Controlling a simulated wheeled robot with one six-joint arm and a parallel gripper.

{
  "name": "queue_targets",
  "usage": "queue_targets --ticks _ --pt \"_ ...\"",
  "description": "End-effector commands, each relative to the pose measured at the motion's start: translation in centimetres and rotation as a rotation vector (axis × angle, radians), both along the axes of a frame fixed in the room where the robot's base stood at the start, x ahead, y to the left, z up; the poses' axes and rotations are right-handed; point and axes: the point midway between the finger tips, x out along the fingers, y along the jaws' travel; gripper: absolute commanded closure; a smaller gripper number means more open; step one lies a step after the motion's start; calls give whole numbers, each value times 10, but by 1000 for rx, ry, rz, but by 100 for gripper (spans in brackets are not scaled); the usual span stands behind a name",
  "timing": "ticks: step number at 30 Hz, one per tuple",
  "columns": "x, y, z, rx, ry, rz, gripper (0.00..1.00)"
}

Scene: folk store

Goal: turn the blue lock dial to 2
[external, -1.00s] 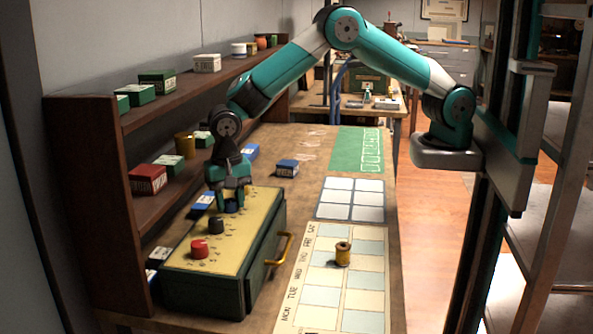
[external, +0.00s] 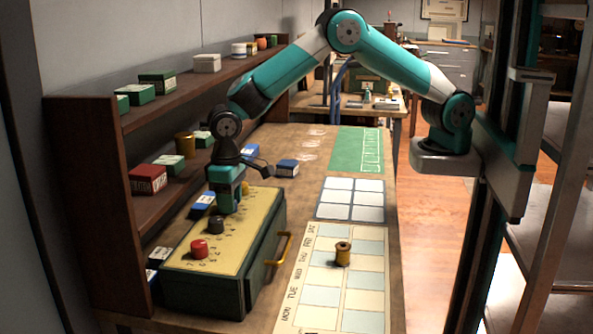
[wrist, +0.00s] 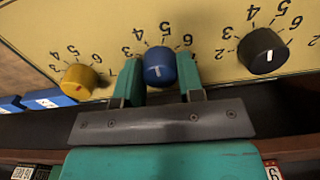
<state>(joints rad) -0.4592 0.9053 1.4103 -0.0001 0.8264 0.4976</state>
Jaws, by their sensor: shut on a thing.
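The blue lock dial (wrist: 158,66) sits on the cream top of a dark green lock box (external: 207,292). In the wrist view it is between the two teal fingers of my gripper (wrist: 160,75), which are shut on its sides. Its white mark shows near the middle of its face. Printed 3, 4, 5 and 6 show around its far side; I cannot see its 2, and cannot tell the exact setting. In the external view my gripper (external: 227,206) points down at the box top and hides the blue dial.
A yellow dial (wrist: 80,82) and a black dial (wrist: 262,50) flank the blue one closely. A red dial (external: 199,248) is at the box's near end. A brass handle (external: 279,248) sticks out. Shelves (external: 140,230) stand left; a spool (external: 342,254) stands on the chart at right.

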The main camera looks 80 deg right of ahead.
Motion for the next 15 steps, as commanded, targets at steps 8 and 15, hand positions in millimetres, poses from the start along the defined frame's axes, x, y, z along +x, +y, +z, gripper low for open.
queue_targets --ticks 8,15 --pt "1 0 1 1 -2 263 88" --pt "1 0 1 1 -3 491 88"
